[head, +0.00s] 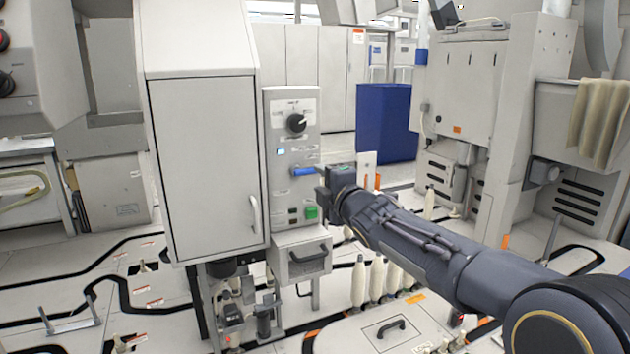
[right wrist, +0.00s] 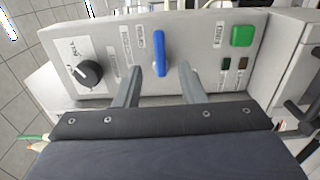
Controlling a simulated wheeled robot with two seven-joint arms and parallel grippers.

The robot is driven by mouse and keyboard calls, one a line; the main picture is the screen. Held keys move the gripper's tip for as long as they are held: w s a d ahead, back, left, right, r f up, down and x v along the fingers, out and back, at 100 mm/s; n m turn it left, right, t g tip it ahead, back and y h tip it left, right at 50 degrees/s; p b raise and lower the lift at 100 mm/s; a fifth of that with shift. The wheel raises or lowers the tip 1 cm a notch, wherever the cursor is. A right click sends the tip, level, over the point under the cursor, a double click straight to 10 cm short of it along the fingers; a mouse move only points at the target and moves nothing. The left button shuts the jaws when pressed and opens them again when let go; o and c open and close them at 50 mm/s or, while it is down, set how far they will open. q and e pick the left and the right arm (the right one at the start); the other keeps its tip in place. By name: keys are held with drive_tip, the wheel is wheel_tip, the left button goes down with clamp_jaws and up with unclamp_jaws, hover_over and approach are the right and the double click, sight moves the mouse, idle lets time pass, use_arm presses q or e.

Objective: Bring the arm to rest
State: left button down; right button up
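My right arm (head: 430,245) reaches in from the lower right of the head view. Its gripper (head: 320,190) is in front of the lower part of a grey control panel (head: 279,115). In the right wrist view the two fingers of the gripper (right wrist: 159,70) are apart. A blue lever (right wrist: 159,50) on the panel shows between the fingertips; I cannot tell whether either finger touches it. The blue lever also shows in the head view (head: 302,172). My left gripper is not in view.
A black knob (head: 296,123) and a green button (head: 311,213) are on the panel. A white cabinet (head: 205,165) stands to its left. A drawer with a handle (head: 302,259) sits below. Several white bobbins (head: 358,283) stand under my right arm.

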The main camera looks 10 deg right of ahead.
drive_tip(key=shift+s+d, duration=0.2)
drive_tip(key=shift+s, duration=0.7)
drive_tip(key=s+d+f+m+g+h, duration=0.2)
drive_tip(key=s+d+f+m+g, duration=0.2)
drive_tip(key=s+d+f+m, duration=0.8)
drive_tip(key=s+a+f+m+g+y, duration=0.1)
drive_tip(key=s+a+f+m+g, duration=0.3)
drive_tip(key=s, duration=0.6)
drive_tip(key=s+a+f+m+g+y, duration=0.1)
drive_tip(key=s+a+f+m, duration=0.3)
drive_tip(key=s, duration=0.6)
drive_tip(key=s+a+f+m+g, duration=0.25)
drive_tip(key=s+f, duration=0.35)
drive_tip(key=s, duration=0.4)
wheel_tip(320, 180, up, 37)
drive_tip(key=p, duration=3.6)
drive_tip(key=shift+w+d+f, duration=0.2)
drive_tip(key=shift+w+d, duration=0.05)
drive_tip(key=shift+w, duration=0.2)
